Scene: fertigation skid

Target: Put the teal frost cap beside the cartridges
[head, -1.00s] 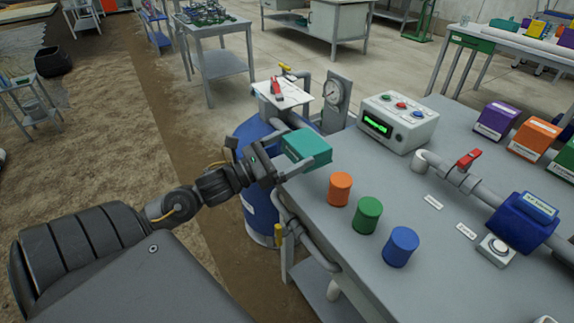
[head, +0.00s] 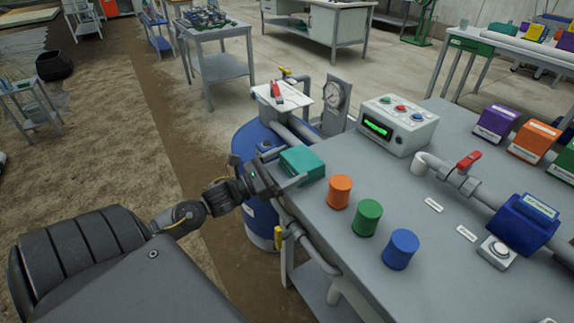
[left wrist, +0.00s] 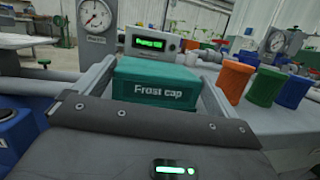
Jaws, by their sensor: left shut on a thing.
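The teal frost cap (head: 303,164) is a box at the left edge of the grey bench (head: 345,251). My left gripper (head: 296,167) is shut on it, with a finger on each side. In the left wrist view the frost cap (left wrist: 158,84) shows its "Frost cap" label between the two fingers. Three cartridges stand upright in a row on the bench: orange (head: 340,191), green (head: 366,217) and blue (head: 400,249). The frost cap is beyond the orange one, apart from it. I cannot tell whether the cap touches the bench top. My right gripper is not in view.
A control box (head: 397,125) with a green display stands behind the cartridges. A grey pipe with a red-handled valve (head: 468,162) and a blue block (head: 523,223) lies to the right. A blue barrel (head: 257,172) and a gauge (head: 336,97) are beyond the bench's left edge.

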